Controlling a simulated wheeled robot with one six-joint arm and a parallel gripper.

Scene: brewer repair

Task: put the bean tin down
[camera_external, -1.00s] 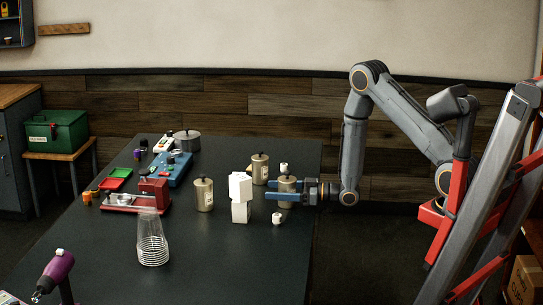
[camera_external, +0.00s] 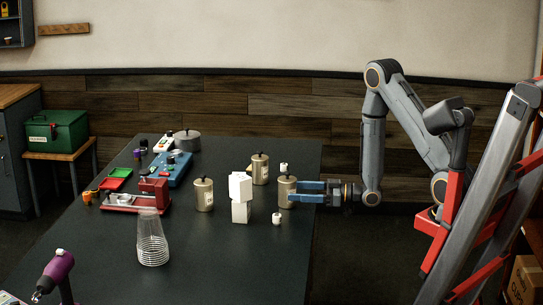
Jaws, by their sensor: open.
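Several similar beige-grey tins with lids and knobs stand upright on the dark table (camera_external: 200,275). One tin (camera_external: 285,193) stands near the table's right edge, directly left of my gripper (camera_external: 298,191). My gripper is open, low and level, with its blue fingers pointing left at this tin. The fingertips are at the tin's right side; I cannot tell whether they touch it. Which one is the bean tin cannot be read.
Small white jars (camera_external: 277,219) stand close to the right tin, one in front and one behind. A stack of clear cups (camera_external: 152,240) is at the front. A red device (camera_external: 140,197) and a blue device (camera_external: 170,168) stand at left. The front right tabletop is clear.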

